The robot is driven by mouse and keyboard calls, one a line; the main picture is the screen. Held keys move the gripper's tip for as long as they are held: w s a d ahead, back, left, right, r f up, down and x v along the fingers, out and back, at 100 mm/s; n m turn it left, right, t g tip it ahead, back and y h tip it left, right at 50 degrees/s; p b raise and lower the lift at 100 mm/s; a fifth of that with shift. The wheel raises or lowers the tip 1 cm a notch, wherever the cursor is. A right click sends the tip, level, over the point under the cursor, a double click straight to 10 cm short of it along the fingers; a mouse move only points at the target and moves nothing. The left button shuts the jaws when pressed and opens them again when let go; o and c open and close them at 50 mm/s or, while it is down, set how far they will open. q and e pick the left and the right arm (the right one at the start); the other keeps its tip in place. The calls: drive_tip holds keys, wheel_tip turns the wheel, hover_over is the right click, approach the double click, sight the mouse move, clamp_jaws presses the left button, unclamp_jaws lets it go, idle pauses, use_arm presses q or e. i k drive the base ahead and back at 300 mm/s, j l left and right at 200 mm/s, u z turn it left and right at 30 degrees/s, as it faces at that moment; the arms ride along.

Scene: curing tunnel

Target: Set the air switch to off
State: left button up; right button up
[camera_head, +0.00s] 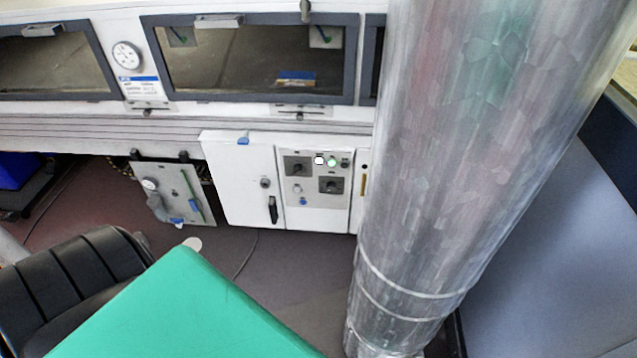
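A white control cabinet (238,185) stands below the tunnel windows. Its grey switch panel (315,178) carries an upper dark rotary switch (297,166), a lower dark rotary switch (331,185), a green lamp or button (332,163) and other small round controls. The labels are too small to read, so I cannot tell which one is the air switch or how it is set. To the left, a grey plate (172,190) carries a small gauge (150,184) and blue-marked fittings (177,221). Neither of my grippers is in view.
A large shiny metal duct (480,130) fills the right and hides the cabinet's right side. A green flat surface (185,315) and a black ribbed seat-like object (75,280) occupy the lower left. Bare floor (300,260) lies before the cabinet.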

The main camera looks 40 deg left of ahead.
sight(297, 169)
drive_tip(key=u, duration=1.3)
